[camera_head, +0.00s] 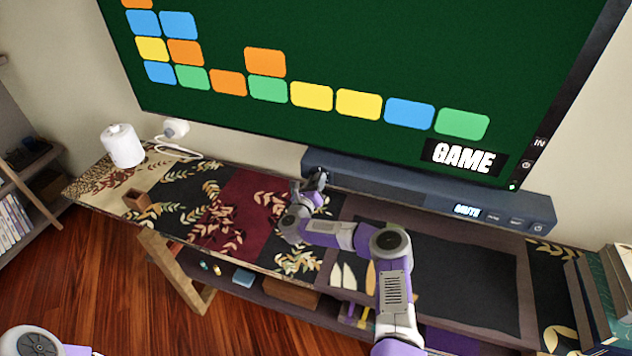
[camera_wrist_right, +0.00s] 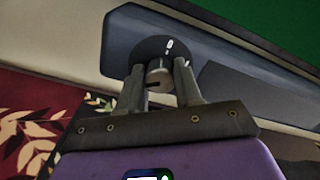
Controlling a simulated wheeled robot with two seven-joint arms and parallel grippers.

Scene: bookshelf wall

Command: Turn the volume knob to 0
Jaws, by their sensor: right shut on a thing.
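The volume knob (camera_wrist_right: 160,88) is a small grey cylinder on a dark round dial with a short white mark, at the left end of the soundbar (camera_head: 400,190). The fingers of my right gripper (camera_head: 318,180) are shut on the knob, one on each side, as the right wrist view (camera_wrist_right: 159,76) shows. In the head view the gripper hides the knob. A lit display (camera_head: 467,210) is on the soundbar's right front, its text too small to read surely. My left gripper is out of view; only part of my left arm shows at the bottom left.
The soundbar stands on a long patterned console (camera_head: 235,215) under a large screen (camera_head: 330,70) showing coloured tiles. A white rounded device (camera_head: 122,146) and a small brown open box (camera_head: 137,200) stand at the left. Books (camera_head: 603,290) stand at the right edge.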

